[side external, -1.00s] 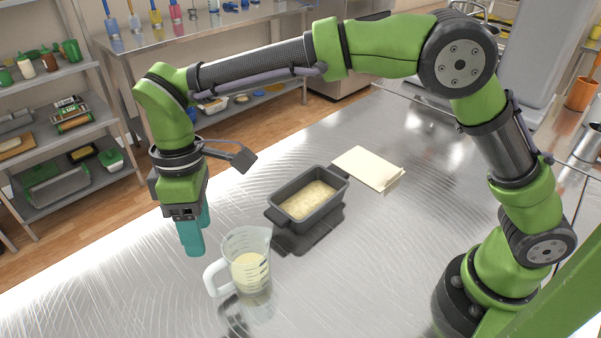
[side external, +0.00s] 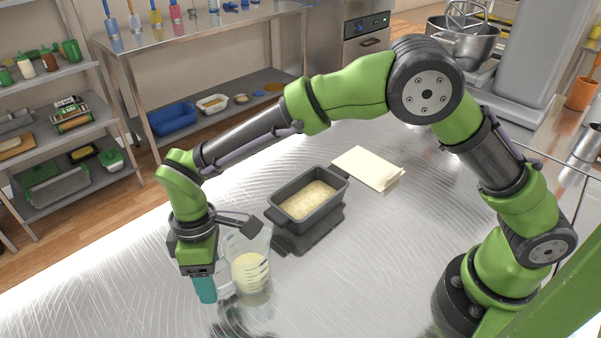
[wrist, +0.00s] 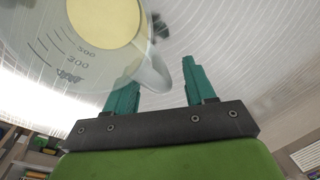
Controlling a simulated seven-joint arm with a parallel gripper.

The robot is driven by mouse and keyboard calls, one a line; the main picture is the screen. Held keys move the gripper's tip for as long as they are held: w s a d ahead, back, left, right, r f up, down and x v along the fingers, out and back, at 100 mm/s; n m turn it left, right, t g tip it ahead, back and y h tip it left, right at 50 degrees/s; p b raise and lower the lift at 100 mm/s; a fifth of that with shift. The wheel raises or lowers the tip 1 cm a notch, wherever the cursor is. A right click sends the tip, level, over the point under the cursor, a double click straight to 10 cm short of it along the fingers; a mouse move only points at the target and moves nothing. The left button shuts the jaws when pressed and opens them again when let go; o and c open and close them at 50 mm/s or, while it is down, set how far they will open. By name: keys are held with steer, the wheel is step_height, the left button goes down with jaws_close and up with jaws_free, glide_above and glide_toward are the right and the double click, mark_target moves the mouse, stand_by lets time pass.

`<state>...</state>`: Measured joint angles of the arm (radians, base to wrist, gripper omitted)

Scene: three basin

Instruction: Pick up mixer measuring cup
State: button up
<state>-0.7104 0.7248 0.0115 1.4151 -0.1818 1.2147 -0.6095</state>
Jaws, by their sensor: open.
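The clear measuring cup (side external: 255,282) stands upright on the metal table with pale yellow contents and printed markings. It also shows in the wrist view (wrist: 85,62), large at the upper left. My gripper (side external: 206,298) is low at the cup's left, on its handle side, pointing down. In the wrist view my gripper (wrist: 160,68) is open, with teal fingers apart. The cup's handle (wrist: 154,78) appears between the fingers in that view, with no clear contact. In the side view my gripper hides most of the handle.
A dark loaf pan (side external: 290,222) with pale contents stands behind the cup, to its right. A stand mixer bowl (side external: 463,42) is at the back right. The table right of the cup is clear.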

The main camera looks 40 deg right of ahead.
steer(key=shift+c, duration=0.2)
jaws_close()
steer(key=shift+r, duration=0.25)
steer(key=shift+r, duration=1.45)
steer(key=shift+s+d+r, duration=0.2)
steer(key=s+d+r, duration=0.1)
steer(key=s+d, duration=0.9)
steer(key=s, duration=0.1)
steer(key=shift+d+r, duration=0.15)
steer(key=shift+d, duration=0.2)
